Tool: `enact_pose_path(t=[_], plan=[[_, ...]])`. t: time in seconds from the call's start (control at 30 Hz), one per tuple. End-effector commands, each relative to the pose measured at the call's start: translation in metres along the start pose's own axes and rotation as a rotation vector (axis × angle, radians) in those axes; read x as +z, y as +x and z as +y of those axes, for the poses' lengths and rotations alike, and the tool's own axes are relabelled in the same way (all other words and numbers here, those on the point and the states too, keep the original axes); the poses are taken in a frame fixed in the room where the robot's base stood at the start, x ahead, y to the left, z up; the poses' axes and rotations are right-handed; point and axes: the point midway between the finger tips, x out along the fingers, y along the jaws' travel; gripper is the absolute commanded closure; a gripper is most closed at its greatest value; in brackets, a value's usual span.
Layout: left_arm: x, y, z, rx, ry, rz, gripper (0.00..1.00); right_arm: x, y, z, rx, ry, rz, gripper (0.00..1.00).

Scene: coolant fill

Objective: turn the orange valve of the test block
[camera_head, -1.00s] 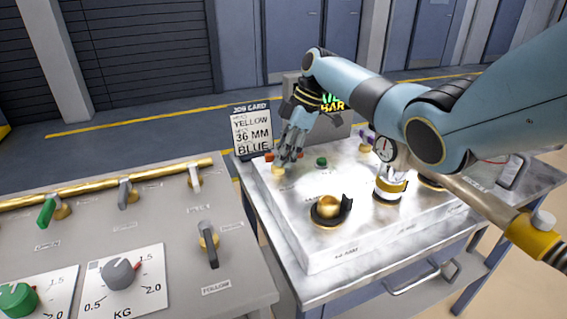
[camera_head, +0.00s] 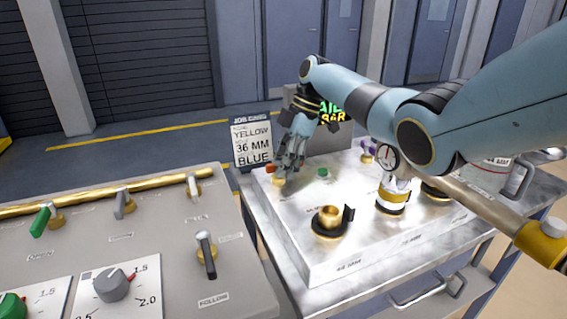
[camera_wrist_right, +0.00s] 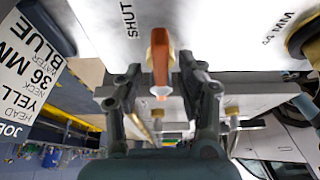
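The test block (camera_head: 290,215) is a pale slab on a metal cart. Its orange valve (camera_head: 270,168) is at the far left corner, partly hidden by my right gripper (camera_head: 284,174). In the right wrist view the orange handle (camera_wrist_right: 160,62) stands on a brass base, near the printed word SHUT. The two fingers of my right gripper (camera_wrist_right: 161,78) are on either side of the handle, with a visible gap at each side. The gripper looks open around it. My left gripper is not in view.
A job card (camera_head: 252,142) stands behind the block's left corner. A grey panel (camera_head: 150,250) with levers and dials is on the left, with a gap between.

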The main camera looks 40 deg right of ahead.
Motion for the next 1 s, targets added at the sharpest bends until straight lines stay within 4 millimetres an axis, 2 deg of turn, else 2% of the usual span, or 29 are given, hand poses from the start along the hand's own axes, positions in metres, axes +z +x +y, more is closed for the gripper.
enact_pose_path(t=[0.37,0.47,0.8,1.0], plan=[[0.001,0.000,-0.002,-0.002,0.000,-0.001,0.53,0.001,-0.005,0.000,0.001,0.001,0.000,0.54],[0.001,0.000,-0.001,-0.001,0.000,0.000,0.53,0.001,-0.020,0.001,0.003,-0.001,-0.001,0.54],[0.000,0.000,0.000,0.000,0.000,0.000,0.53,0.001,-0.094,0.001,0.002,0.000,-0.002,0.54],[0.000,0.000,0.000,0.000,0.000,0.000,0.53,0.000,-0.116,0.001,0.000,0.001,0.000,0.54]])
